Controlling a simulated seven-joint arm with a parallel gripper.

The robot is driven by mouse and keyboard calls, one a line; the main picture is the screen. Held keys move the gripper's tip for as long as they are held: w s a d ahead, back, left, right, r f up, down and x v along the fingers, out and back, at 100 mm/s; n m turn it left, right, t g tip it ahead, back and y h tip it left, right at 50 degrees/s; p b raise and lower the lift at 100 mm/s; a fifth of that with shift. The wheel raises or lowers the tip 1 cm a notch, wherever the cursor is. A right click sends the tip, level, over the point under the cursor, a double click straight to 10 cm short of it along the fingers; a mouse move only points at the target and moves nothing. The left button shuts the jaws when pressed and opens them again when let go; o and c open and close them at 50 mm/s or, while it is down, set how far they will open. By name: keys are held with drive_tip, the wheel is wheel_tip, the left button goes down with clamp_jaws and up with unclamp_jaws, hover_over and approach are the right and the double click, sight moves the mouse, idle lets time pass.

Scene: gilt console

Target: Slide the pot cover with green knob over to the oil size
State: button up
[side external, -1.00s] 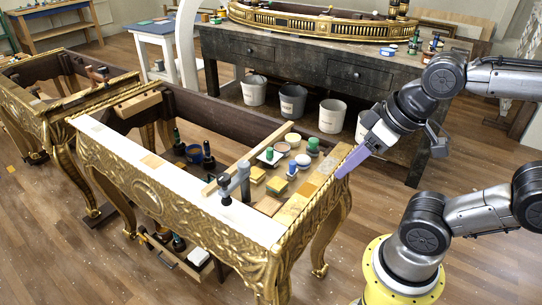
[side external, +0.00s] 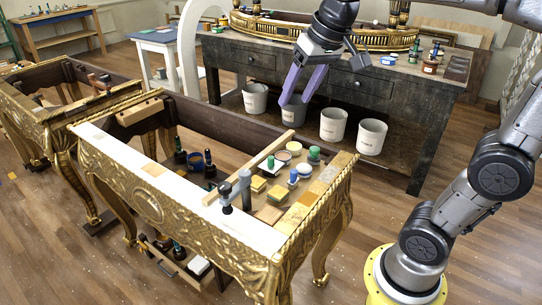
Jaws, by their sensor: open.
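The pot cover with a green knob (side external: 270,162) seems to be the small pale piece with an upright green knob, among the pots inside the gilt console's open frame. A second green-topped piece (side external: 314,153) stands to its right, near the frame's right end. I cannot tell which small pot is the oil size; a pinkish round pot (side external: 283,156) and a cream round pot (side external: 294,146) sit between the two green pieces. My gripper (side external: 296,101) is open and empty, its two lavender fingers pointing down, well above the pots and apart from them.
A blue-knobbed piece (side external: 293,177) and yellow blocks (side external: 258,184) crowd the same area. A wooden bar (side external: 252,166) crosses the frame to their left. Dark bottles (side external: 209,165) stand farther left. The gilt rail (side external: 315,200) bounds the right end.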

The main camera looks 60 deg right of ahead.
drive_tip(key=w+d+f+m+g, duration=0.15)
drive_tip(key=w+d, duration=0.35)
drive_tip(key=w, duration=0.5)
drive_tip(key=m+g, duration=0.3)
hover_over(271, 157)
wheel_tip(271, 157, down, 18)
wheel_tip(271, 157, down, 13)
drive_tip(key=shift+f, duration=0.2)
clamp_jaws()
